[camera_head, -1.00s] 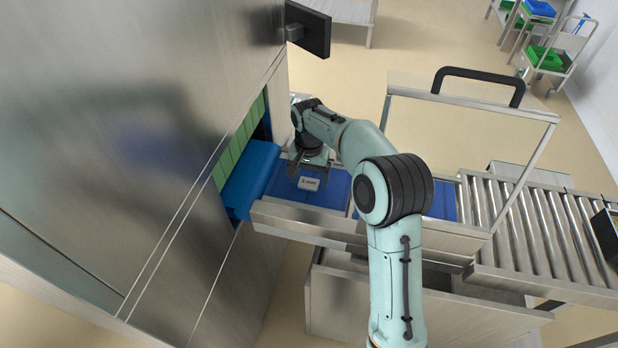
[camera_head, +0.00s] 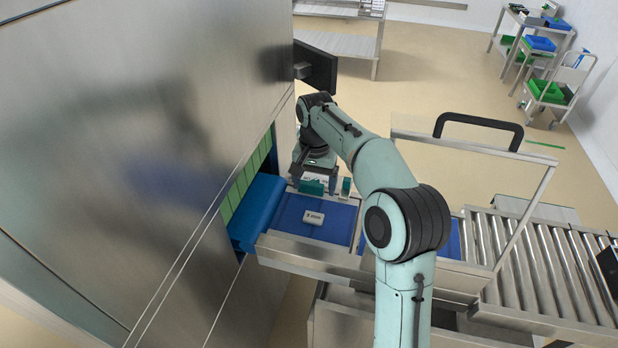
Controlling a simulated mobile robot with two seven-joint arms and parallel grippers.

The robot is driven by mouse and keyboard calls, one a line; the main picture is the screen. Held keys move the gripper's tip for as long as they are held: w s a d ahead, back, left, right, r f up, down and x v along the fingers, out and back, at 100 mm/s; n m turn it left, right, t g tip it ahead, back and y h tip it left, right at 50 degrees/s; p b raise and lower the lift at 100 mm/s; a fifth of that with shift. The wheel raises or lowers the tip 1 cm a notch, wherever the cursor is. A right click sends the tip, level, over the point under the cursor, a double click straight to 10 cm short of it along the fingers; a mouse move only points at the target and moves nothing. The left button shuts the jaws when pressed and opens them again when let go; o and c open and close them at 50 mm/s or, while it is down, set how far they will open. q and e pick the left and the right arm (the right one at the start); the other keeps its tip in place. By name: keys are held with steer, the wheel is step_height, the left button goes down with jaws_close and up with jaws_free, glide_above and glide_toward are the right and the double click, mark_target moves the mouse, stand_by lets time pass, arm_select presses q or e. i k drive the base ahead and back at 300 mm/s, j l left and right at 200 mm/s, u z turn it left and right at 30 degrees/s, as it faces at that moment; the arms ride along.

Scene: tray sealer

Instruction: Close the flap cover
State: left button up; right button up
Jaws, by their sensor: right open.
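The flap cover (camera_head: 460,146) is a clear panel in a metal frame with a black handle (camera_head: 478,121) along its top edge. It stands raised over the right part of the conveyor, and my right arm passes in front of part of it. My right gripper (camera_head: 328,186) is open and empty, low near the far edge of the blue belt. It is left of the cover and apart from its handle. My left gripper is not in view.
A small white labelled pack (camera_head: 314,217) lies on the blue belt (camera_head: 335,228), before green strips (camera_head: 247,182) at the machine's opening. The large metal machine (camera_head: 130,150) fills the left. A black screen (camera_head: 318,66) juts from it. Metal rollers (camera_head: 545,262) lie at the right.

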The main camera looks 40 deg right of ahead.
mark_target(436, 138)
steer(key=k+j, duration=0.75)
steer(key=j, duration=0.2)
